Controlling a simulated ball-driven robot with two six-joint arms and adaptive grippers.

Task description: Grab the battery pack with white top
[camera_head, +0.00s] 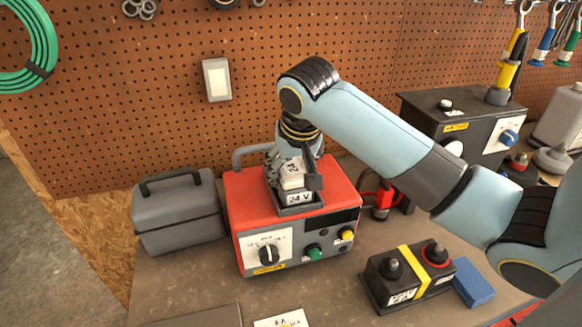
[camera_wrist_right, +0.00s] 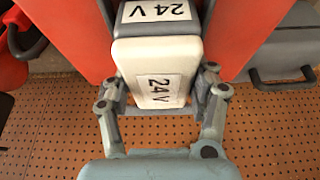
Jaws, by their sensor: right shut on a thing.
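The battery pack with white top (camera_head: 292,176) sits on top of the red charger box (camera_head: 250,200), at a grey socket marked 24 V (camera_head: 298,198). My right gripper (camera_head: 294,180) reaches down from above and is shut on the pack, one finger on each side. In the right wrist view its fingers (camera_wrist_right: 160,100) flank the pack. I cannot tell whether the pack is still seated in the socket. My left gripper is not in view.
A grey case (camera_head: 178,215) stands left of the charger. A black battery with a yellow strap (camera_head: 408,277) and a blue block (camera_head: 473,284) lie at front right. A dark box with a blue knob (camera_head: 460,125) stands at back right. The pegboard (camera_head: 130,100) closes off the back.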

